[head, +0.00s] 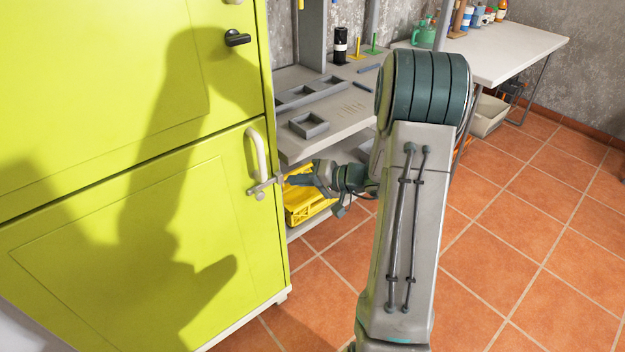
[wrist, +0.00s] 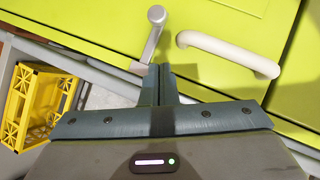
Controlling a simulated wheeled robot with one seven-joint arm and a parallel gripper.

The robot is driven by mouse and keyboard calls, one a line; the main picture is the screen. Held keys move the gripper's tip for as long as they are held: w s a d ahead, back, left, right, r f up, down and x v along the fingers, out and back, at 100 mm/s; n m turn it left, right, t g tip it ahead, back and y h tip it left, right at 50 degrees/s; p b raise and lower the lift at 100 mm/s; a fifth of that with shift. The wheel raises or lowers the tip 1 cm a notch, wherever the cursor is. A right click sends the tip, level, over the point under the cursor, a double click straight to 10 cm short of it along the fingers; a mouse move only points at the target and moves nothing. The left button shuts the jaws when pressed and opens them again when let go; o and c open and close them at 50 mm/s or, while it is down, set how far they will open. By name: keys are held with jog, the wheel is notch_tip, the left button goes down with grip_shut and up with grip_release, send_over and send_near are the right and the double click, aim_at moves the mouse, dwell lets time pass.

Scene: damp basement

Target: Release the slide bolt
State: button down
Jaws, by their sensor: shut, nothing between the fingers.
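The slide bolt (head: 262,188) is a small grey metal piece at the right edge of the lime-green cabinet's lower door (head: 130,240), just below a pale curved pull handle (head: 255,152). In the wrist view a grey bar with a rounded end (wrist: 152,38) appears to be part of the bolt, left of the pull handle (wrist: 228,53). My gripper (head: 287,181) is at the cabinet's right edge, close to the bolt. In the wrist view my gripper's fingers (wrist: 161,70) are together and empty, their tips beside the bar's lower end. I cannot tell whether they touch it.
A grey workbench (head: 345,105) with trays and a black bottle (head: 340,45) stands right of the cabinet. A yellow crate (head: 308,203) sits on its lower shelf. A black lever (head: 237,38) is on the upper door. Open tiled floor (head: 510,240) lies to the right.

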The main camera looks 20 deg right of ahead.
aim_at(258, 190)
jog(key=shift+w+a+f, duration=0.25)
jog(key=shift+a+f, duration=0.2)
jog(key=shift+a, duration=0.5)
jog(key=shift+w+a+f, duration=0.3)
jog(key=shift+a+f, duration=0.2)
jog(key=shift+a, duration=0.5)
jog(key=shift+w+a+f, duration=0.25)
jog(key=shift+a+f, duration=0.2)
jog(key=shift+a, duration=0.5)
